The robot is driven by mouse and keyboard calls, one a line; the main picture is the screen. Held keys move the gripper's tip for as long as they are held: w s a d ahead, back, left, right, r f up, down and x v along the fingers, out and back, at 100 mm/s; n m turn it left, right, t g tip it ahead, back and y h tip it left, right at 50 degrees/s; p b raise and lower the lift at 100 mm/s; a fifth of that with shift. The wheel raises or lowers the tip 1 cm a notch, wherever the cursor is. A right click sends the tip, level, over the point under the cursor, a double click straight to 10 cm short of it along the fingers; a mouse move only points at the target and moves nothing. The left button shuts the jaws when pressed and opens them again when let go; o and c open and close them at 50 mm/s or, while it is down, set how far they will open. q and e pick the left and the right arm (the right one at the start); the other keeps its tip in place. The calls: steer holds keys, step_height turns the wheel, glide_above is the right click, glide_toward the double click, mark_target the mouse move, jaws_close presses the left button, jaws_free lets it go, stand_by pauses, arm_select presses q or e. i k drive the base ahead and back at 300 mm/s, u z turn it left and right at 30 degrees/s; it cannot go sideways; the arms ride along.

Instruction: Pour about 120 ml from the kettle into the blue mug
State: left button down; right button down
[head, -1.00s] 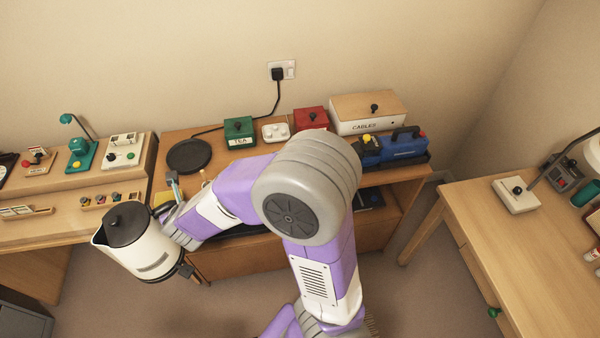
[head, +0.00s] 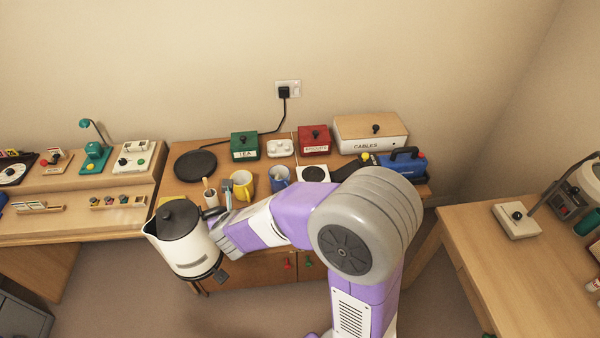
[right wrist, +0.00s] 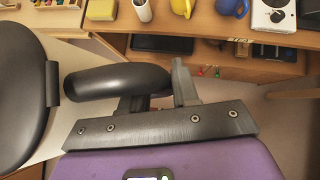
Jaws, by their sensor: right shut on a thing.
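The white kettle (head: 186,246) with a black lid hangs in the air in front of the counter in the head view, roughly upright, its spout toward the left. My right gripper (head: 224,200) is shut on its black handle; the handle also shows between the fingers in the right wrist view (right wrist: 118,82). The blue mug (head: 279,179) stands on the counter to the right of the kettle, partly behind my right arm; it shows at the top of the right wrist view (right wrist: 232,7). The inside of the mug is not clear. My left gripper is not in view.
A yellow mug (head: 242,184) stands left of the blue mug, with a utensil cup (head: 210,195) beside it. A round black kettle base (head: 195,165) lies behind.

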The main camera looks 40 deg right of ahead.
mark_target(284, 171)
steer(key=z, duration=1.4)
steer(key=i, duration=0.95)
